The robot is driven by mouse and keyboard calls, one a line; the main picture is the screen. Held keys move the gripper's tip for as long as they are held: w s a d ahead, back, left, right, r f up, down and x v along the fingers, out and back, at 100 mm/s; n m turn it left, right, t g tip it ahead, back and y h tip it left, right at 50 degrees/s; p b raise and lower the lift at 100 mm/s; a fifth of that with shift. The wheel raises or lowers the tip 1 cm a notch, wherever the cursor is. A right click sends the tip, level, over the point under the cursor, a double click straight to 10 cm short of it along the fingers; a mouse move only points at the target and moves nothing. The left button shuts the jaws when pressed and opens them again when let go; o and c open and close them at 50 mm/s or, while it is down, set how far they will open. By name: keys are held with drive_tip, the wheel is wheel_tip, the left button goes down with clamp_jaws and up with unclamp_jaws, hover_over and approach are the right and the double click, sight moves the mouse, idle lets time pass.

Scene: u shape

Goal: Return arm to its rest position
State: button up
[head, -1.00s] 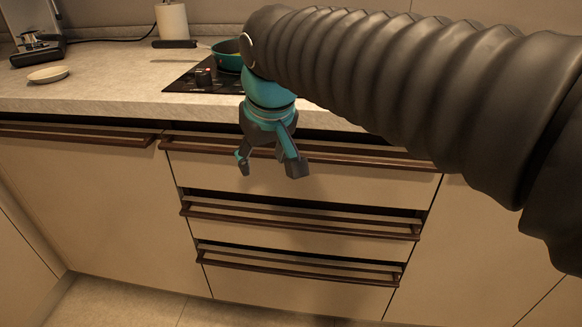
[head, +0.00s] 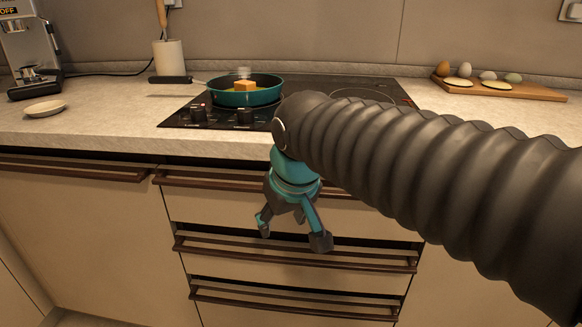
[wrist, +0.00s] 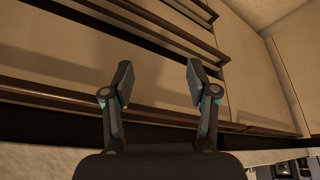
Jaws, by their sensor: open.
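My gripper (head: 293,236) hangs in front of the drawers, below the counter's front edge, with its fingers pointing down. It is open and empty. In the wrist view my gripper's two fingers (wrist: 158,82) are spread apart, with only drawer fronts and handles beyond them. My dark ribbed arm comes in from the right and covers part of the counter and drawers.
A teal pan (head: 247,93) with an orange-tan block (head: 244,85) in it sits on the black cooktop (head: 352,92). A wooden board (head: 520,90) with eggs lies at the right. A plate (head: 46,109) and coffee machine (head: 27,50) stand left. Drawer handles (head: 290,290) jut out.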

drive_tip(key=s+d+f+m+h, duration=0.1)
drive_tip(key=s+d+f+m, duration=0.2)
drive_tip(key=d, duration=0.6)
drive_tip(key=s+d+f+m+t, duration=0.1)
drive_tip(key=s+d+f, duration=0.3)
drive_tip(key=s+d, duration=0.4)
drive_tip(key=shift+d+f+m+h, duration=0.4)
drive_tip(key=shift+d+m, duration=0.5)
drive_tip(key=shift+c, duration=0.2)
